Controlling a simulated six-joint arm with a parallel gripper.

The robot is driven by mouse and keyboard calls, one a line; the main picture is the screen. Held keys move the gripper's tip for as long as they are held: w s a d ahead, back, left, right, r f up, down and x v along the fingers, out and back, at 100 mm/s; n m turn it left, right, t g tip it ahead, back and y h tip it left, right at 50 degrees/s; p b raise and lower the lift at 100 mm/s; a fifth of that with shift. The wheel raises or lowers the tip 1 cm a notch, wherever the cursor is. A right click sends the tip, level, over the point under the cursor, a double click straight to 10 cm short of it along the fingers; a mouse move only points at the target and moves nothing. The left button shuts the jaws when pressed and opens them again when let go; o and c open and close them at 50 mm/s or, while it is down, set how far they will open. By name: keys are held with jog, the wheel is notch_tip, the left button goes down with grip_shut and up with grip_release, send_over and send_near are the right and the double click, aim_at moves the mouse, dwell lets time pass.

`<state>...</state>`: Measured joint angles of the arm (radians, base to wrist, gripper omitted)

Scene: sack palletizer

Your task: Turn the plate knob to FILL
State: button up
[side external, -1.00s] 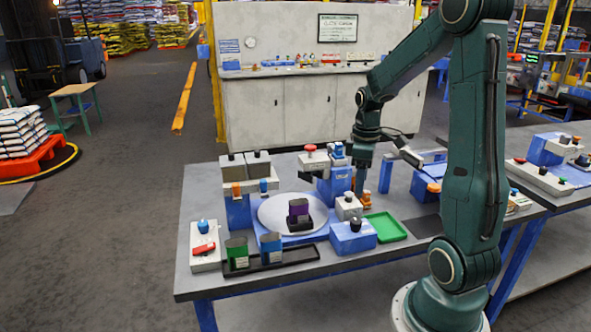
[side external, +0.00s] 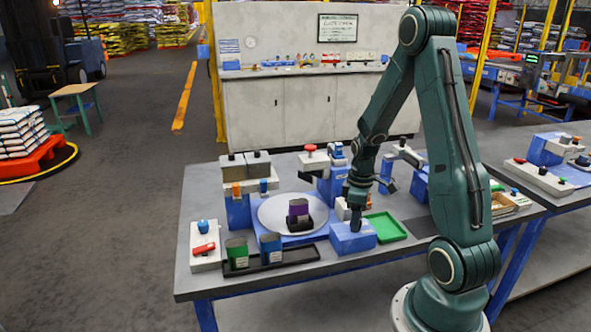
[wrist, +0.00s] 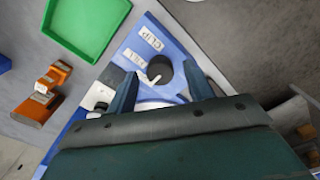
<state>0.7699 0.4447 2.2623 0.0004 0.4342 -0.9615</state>
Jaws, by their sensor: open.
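The plate knob (wrist: 160,70) is a dark round knob with a white pointer mark, on a blue plate (wrist: 176,48) in the wrist view. White labels CLIP (wrist: 150,37) and FILL (wrist: 131,57) lie beside it. The pointer faces the lower left; I cannot tell its exact setting. My gripper (wrist: 162,74) is open, its two fingers on either side of the knob; contact is unclear. In the side view my gripper (side external: 355,221) points down over the blue box (side external: 352,241) and hides the knob.
A green tray (side external: 386,228) lies just right of the box. A round grey turntable (side external: 270,217) with a purple-topped container (side external: 298,208) is to the left. A black tray (side external: 300,256) with two cups stands at the front. An orange part (wrist: 42,97) shows in the wrist view.

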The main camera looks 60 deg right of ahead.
jog(key=shift+f, duration=0.55)
jog(key=c, duration=1)
jog(key=shift+m, duration=0.3)
jog(key=shift+o, duration=0.2)
jog(key=m, duration=0.5)
jog(key=shift+m, duration=0.3)
jog(key=m, duration=0.5)
jog(key=shift+m, duration=0.3)
